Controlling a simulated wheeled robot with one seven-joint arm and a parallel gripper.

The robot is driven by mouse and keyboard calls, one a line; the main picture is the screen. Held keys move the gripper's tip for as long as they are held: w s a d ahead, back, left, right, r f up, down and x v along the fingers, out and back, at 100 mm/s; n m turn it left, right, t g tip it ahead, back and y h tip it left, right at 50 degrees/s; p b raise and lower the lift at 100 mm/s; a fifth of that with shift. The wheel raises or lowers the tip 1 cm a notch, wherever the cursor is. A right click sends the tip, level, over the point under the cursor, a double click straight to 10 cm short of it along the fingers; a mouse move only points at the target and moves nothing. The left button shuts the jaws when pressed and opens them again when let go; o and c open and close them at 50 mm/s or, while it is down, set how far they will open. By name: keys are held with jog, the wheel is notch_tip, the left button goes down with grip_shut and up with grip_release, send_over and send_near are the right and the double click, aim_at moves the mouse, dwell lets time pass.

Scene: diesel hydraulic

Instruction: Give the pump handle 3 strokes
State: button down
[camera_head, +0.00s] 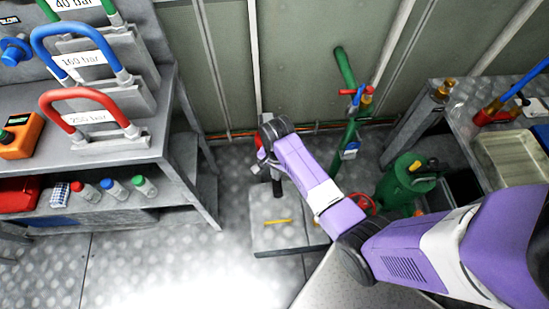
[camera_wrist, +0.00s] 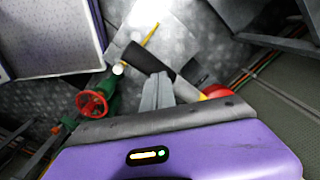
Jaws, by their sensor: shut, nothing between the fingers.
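My gripper (camera_wrist: 157,92) is shut and empty, its grey fingertips close together in the wrist view. A dark bar with a black end (camera_wrist: 146,60), which looks like the pump handle, passes just beyond the fingertips; I cannot tell whether they touch. A yellow and red part (camera_wrist: 217,91) shows at its right. In the head view my gripper (camera_head: 268,170) points down over a grey plate (camera_head: 268,240), and a short black piece (camera_head: 276,187) shows below it. My wrist hides most of the pump there.
A green pipe with a red handwheel (camera_wrist: 92,103) is near my gripper. A green tank (camera_head: 405,188) stands right of my arm. Left is a bench (camera_head: 150,150) with coloured handles; right is another bench (camera_head: 470,130).

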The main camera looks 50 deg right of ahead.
jog(key=shift+f+b, duration=0.6)
jog(key=shift+f, duration=0.5)
dwell(0.4)
jog(key=shift+f+b, duration=2.7)
jog(key=shift+f, duration=1.65)
notch_tip(320, 180, up, 16)
jog(key=p, duration=1.6)
jog(key=shift+r, duration=0.1)
